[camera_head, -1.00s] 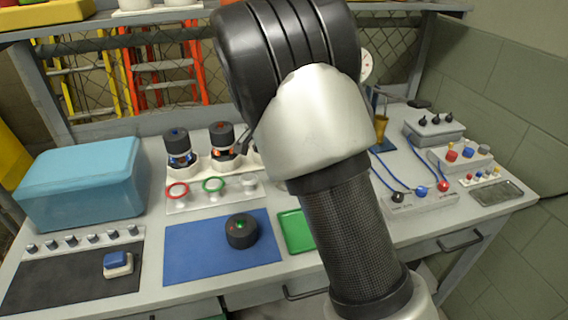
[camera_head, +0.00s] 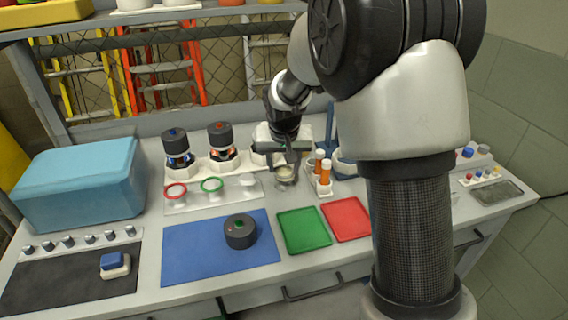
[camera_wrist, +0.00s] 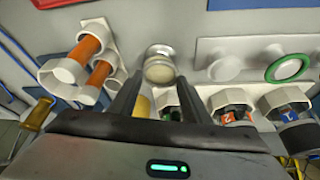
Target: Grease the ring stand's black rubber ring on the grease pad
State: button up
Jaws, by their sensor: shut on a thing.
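The white ring stand (camera_head: 224,198) lies left of my gripper, with a red ring (camera_head: 176,190) and a green ring (camera_head: 212,184) on its posts. Its right post (camera_head: 249,180) looks bare; this bare post (camera_wrist: 225,68) also shows in the wrist view. My gripper (camera_head: 286,165) is over the round grease pad (camera_head: 285,177). In the wrist view the pale pad (camera_wrist: 159,68) sits between and just beyond my dark fingertips (camera_wrist: 157,82). My gripper is shut on the black rubber ring, which hardly shows against the fingers. I cannot tell whether it touches the pad.
A white rack with orange tubes (camera_head: 324,172) stands close right of my gripper. Thruster canisters (camera_head: 221,146) stand behind the ring stand. A green tray (camera_head: 303,230), red tray (camera_head: 346,219) and blue mat (camera_head: 190,255) with a dark cap (camera_head: 240,232) lie in front.

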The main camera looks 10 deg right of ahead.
jog(key=shift+a+f, duration=0.1)
jog(key=shift+f, duration=0.1)
jog(key=shift+a+f+m+h+b, duration=0.1)
jog(key=shift+m+h+b, duration=0.5)
jog(key=shift+m, duration=0.6)
jog(key=shift+m+g+h, duration=0.3)
jog(key=shift+m+g, duration=0.1)
jog(key=shift+m, duration=0.7)
jog(key=shift+d, duration=0.2)
jog(key=shift+r, duration=0.2)
jog(key=shift+r+p, duration=2)
jog(key=shift+r, duration=1.05)
